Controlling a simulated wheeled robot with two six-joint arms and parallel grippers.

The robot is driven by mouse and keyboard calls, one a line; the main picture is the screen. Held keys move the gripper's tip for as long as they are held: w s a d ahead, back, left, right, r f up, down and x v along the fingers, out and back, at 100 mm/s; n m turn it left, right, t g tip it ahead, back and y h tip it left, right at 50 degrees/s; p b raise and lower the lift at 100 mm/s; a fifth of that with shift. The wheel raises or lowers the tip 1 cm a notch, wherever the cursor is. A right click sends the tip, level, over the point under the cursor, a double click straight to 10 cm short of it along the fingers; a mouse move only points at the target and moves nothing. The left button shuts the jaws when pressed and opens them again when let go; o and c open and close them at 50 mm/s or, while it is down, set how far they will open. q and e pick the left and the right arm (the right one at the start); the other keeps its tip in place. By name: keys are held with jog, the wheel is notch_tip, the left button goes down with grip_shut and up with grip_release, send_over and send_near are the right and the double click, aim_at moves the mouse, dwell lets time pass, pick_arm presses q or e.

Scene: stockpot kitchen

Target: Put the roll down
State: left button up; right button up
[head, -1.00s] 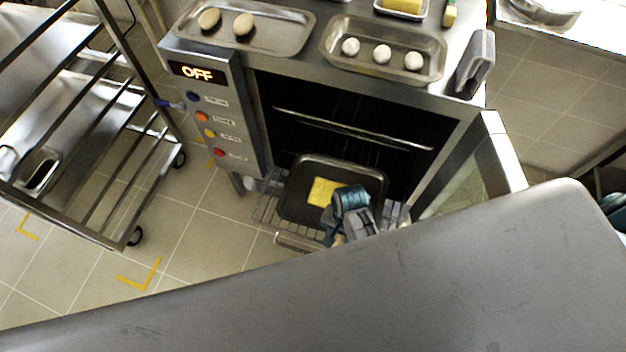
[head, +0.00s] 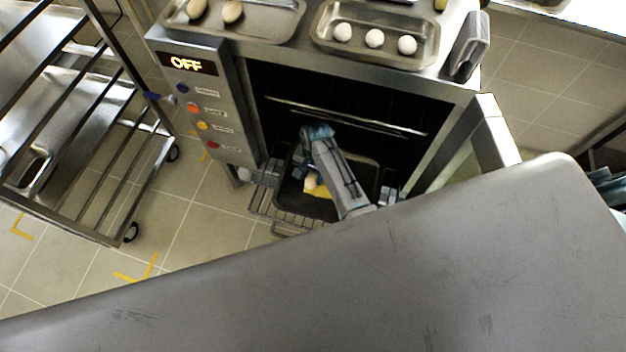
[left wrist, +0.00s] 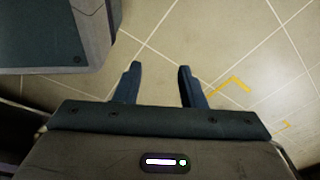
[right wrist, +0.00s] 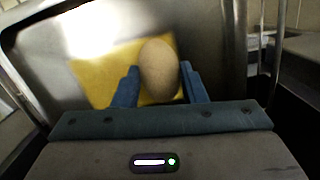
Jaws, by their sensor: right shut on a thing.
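The roll (right wrist: 159,70), an oval beige bun, sits between the two blue fingers of my right gripper (right wrist: 159,84), which is shut on it. In the head view the roll (head: 310,181) shows just below my right gripper (head: 309,170), over the dark tray (head: 290,200) in the oven opening. A yellow square (right wrist: 100,75) lies on the tray under and beside the roll; it also shows in the head view (head: 322,188). I cannot tell whether the roll touches the square. My left gripper (left wrist: 158,80) is open and empty above the tiled floor.
The oven (head: 210,110) reads OFF, with its door (head: 497,130) open at the right. A wire rack (head: 265,205) carries the tray. On top stand a tray with two rolls (head: 232,12) and one with three white balls (head: 375,38). A wheeled rack (head: 130,150) stands left.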

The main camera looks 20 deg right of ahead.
aim_at(313, 177)
jog(key=shift+s+f, duration=0.2)
jog(key=shift+f, duration=1.3)
pick_arm(q)
jog(key=shift+w+d+r, duration=0.1)
jog(key=shift+w+r, duration=0.45)
jog(key=shift+s, duration=0.1)
pick_arm(e)
jog(key=o, duration=1)
jog(key=shift+f, duration=0.1)
jog(key=shift+c, duration=0.2)
